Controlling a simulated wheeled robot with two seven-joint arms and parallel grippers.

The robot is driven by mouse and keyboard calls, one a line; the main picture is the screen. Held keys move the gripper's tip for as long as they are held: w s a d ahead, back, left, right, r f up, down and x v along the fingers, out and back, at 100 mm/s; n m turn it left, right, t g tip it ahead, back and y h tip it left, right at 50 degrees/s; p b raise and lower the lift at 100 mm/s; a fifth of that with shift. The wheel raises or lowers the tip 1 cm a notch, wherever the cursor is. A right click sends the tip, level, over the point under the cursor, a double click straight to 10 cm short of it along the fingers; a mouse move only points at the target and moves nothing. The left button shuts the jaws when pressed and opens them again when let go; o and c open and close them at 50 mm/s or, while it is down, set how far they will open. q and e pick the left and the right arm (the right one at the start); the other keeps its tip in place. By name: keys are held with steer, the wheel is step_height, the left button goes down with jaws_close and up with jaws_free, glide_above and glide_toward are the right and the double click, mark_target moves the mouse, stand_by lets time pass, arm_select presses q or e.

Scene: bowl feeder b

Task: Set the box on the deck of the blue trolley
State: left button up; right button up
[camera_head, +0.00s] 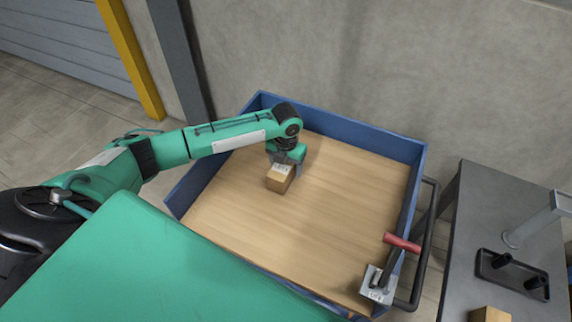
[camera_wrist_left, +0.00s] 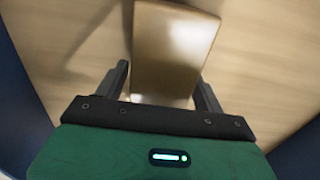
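The box (camera_head: 280,179) is small and brown with a pale label on top. In the head view it is over the wooden deck (camera_head: 310,225) of the blue trolley (camera_head: 365,138), towards the far left part. My left gripper (camera_head: 284,160) is above it, pointing down. My right gripper is not in view.
The trolley has raised blue walls and a black handle (camera_head: 427,240) at its right. A grey table (camera_head: 490,200) holds a black tray (camera_head: 513,275) and another box (camera_head: 490,314). Much of the deck is clear.

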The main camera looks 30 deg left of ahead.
arm_select(q)
steer(key=shift+r, duration=0.15)
step_height(320, 180, up, 12)
steer(key=shift+r+b, duration=0.1)
steer(key=shift+b, duration=0.25)
stand_by(0.7)
